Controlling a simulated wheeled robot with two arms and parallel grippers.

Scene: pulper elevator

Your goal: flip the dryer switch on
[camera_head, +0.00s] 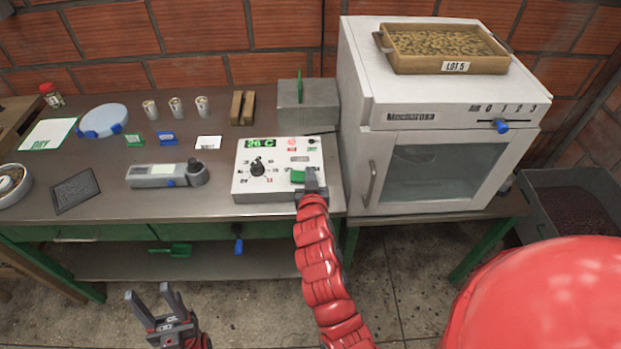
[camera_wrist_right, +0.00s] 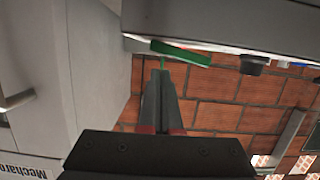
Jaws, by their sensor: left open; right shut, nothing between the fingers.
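A white control box (camera_head: 277,168) stands at the table's front edge, with a green "26 C" display, a black knob (camera_head: 257,167) and a green switch (camera_head: 298,176) at its lower right. My right gripper (camera_head: 312,187) is shut and empty at the box's front right, right by the green switch. In the right wrist view, the shut fingertips (camera_wrist_right: 163,76) sit close to the green switch bar (camera_wrist_right: 181,52); I cannot tell whether they touch. My left gripper (camera_head: 154,302) is open and empty, low in front of the table, away from the box.
A white oven-like machine (camera_head: 430,110) with a blue slider (camera_head: 501,126) stands right of the box, carrying a "LOT 5" tray (camera_head: 391,60). A grey handheld meter (camera_head: 167,174) lies left of the box. A grey block (camera_head: 305,108) stands behind it. Floor in front is open.

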